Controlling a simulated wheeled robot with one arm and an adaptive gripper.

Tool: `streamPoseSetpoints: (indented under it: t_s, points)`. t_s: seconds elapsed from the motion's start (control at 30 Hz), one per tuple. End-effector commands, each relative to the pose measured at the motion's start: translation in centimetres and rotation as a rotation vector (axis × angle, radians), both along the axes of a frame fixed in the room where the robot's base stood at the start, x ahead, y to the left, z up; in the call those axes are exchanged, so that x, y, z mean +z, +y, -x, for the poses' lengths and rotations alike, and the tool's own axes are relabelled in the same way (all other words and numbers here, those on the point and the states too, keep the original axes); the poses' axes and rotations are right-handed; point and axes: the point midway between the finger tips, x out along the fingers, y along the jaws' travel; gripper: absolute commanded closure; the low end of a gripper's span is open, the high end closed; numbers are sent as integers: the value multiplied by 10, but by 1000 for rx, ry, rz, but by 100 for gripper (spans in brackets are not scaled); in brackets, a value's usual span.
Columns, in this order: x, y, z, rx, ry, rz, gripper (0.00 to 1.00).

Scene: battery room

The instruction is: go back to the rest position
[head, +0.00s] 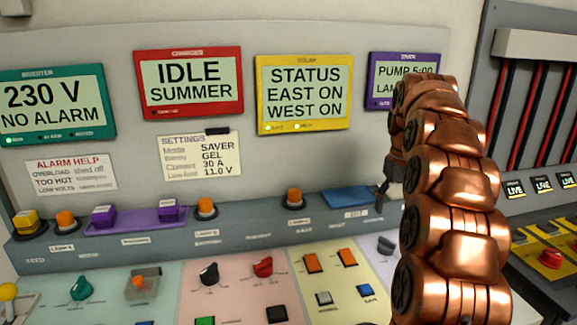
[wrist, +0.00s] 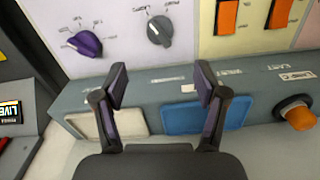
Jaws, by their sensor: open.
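My gripper (wrist: 162,84) is open and empty in the wrist view, its two dark fingers apart over the ledge of the control panel. Between and beyond the fingers are a blue plate (wrist: 192,118) and a pale plate (wrist: 108,124). In the head view my copper arm rises on the right and hides most of the gripper (head: 386,195). The gripper's dark end shows just right of the blue plate (head: 345,196). I cannot tell whether it touches the panel.
An orange button (wrist: 298,114) stands right of the fingers in the wrist view; a purple knob (wrist: 84,44) and grey knob (wrist: 160,30) lie beyond. In the head view, display screens (head: 188,82) line the back wall and several knobs and switches cover the sloping desk. Red cables (head: 530,105) hang at right.

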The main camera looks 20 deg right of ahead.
Motion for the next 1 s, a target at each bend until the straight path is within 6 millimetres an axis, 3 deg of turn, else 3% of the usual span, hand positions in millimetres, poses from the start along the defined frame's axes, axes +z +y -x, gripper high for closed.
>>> streamPoseSetpoints:
  t_s: [0.17,0.47,0.77,1.0]
  points:
    - [4,12,4,14,2,-3,28]
    - [17,88,42,86,24,-19,28]
    - [17,159,104,144,54,-27,28]
    - [7,203,166,175,83,-27,28]
